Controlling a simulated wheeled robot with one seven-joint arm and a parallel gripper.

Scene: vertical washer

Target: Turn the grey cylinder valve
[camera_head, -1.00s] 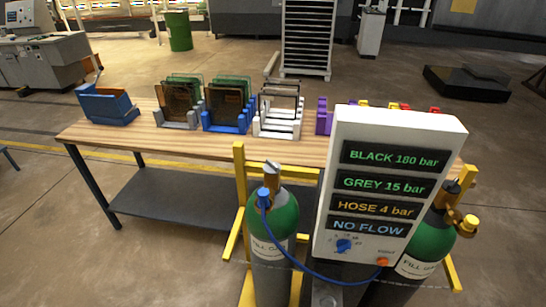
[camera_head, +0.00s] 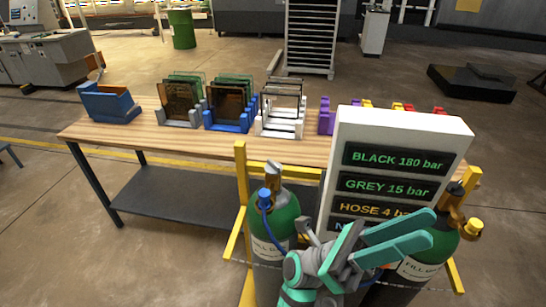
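The left gas cylinder (camera_head: 281,218) has a green shoulder and a white label, and its body below is partly hidden by my arm. A grey valve (camera_head: 274,170) tops it, with a blue hose fitting (camera_head: 264,198) on the side.
A white readout panel (camera_head: 456,136) shows BLACK 180 bar and GREY 15 bar; its lower part is covered by my gripper. A yellow frame (camera_head: 241,165) holds the cylinders. Behind stands a wooden table (camera_head: 180,146) with a blue bin (camera_head: 108,102) and coloured racks (camera_head: 227,121).

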